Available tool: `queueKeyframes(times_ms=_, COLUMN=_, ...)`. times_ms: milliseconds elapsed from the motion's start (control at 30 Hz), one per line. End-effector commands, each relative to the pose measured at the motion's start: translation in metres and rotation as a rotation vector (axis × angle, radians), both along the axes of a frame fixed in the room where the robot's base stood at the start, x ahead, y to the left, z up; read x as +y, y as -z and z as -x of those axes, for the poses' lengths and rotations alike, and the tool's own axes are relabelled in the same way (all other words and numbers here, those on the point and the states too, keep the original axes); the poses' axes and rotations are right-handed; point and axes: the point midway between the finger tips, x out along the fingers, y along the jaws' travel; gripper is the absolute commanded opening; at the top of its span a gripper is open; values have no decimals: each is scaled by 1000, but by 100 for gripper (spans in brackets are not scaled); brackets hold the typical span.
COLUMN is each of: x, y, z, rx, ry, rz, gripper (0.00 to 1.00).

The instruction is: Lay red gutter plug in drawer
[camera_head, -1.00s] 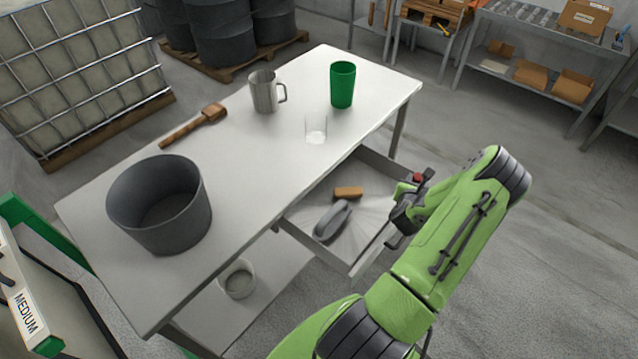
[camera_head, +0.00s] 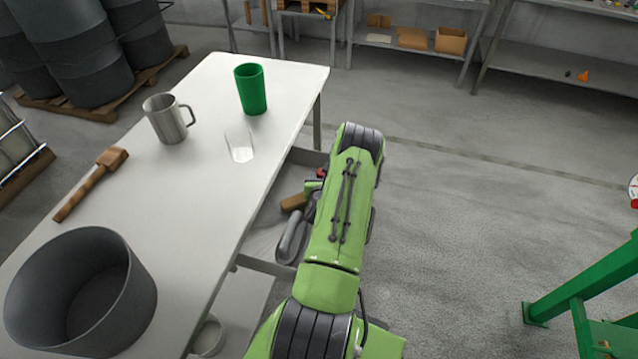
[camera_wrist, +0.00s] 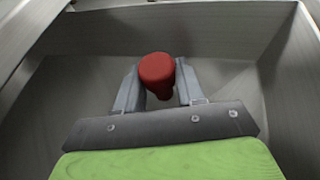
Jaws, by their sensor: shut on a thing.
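The red gutter plug (camera_wrist: 157,72) is between the two fingers of my gripper (camera_wrist: 157,88) in the wrist view, and my gripper is shut on it. In the head view a small bit of the red plug (camera_head: 321,173) shows beside my green arm, which hides most of my gripper. The open drawer (camera_head: 262,266) is under the white table's right side. In the wrist view the grey drawer walls (camera_wrist: 190,25) surround the plug and fingers. I cannot tell whether the plug touches the drawer floor.
The drawer holds a brown block (camera_head: 293,202) and a grey rounded object (camera_head: 292,238).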

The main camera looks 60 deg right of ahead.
Motion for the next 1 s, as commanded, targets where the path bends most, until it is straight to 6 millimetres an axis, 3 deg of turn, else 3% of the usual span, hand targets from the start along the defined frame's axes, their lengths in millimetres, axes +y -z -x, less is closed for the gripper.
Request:
queueKeyframes(times_ms=333, x=0, y=6, z=0, rx=0, ry=1, rz=1, gripper=10)
queueKeyframes(times_ms=367, x=0, y=6, z=0, rx=0, ry=1, rz=1, gripper=40)
queueKeyframes(times_ms=533, x=0, y=5, z=0, rx=0, ry=0, rz=1, gripper=64)
queueKeyframes(times_ms=1000, x=-3, y=-4, z=0, rx=0, ry=-4, rz=1, gripper=64)
